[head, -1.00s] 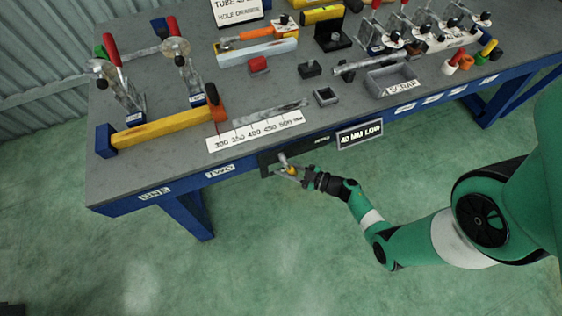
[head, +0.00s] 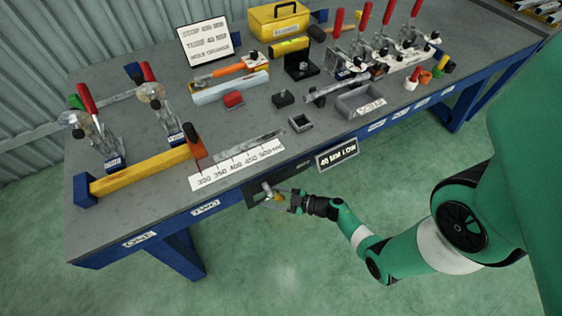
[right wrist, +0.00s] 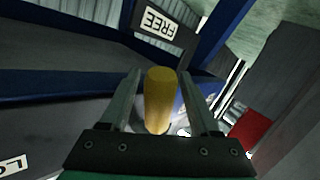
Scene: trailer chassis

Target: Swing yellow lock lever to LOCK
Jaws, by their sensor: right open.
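The yellow lock lever (right wrist: 160,98) shows in the right wrist view as a rounded yellow grip. It stands between the two open fingers of my right gripper (right wrist: 165,100), with a gap visible on both sides. In the head view the lever (head: 279,197) is a small yellow spot on a dark panel at the bench's front edge. My right gripper (head: 290,199) is at it there, and its fingers partly hide it. A FREE label (right wrist: 160,22) is at the top of the wrist view. Part of another label (right wrist: 12,165) is cut off at lower left. My left gripper is not seen.
The grey bench (head: 140,150) carries toggle clamps with red handles, a yellow bar (head: 140,172), a scale strip (head: 238,165) and a scrap tray (head: 362,104). A framed sign (head: 337,155) hangs at the front edge, close to my right gripper. The green floor before the bench is clear.

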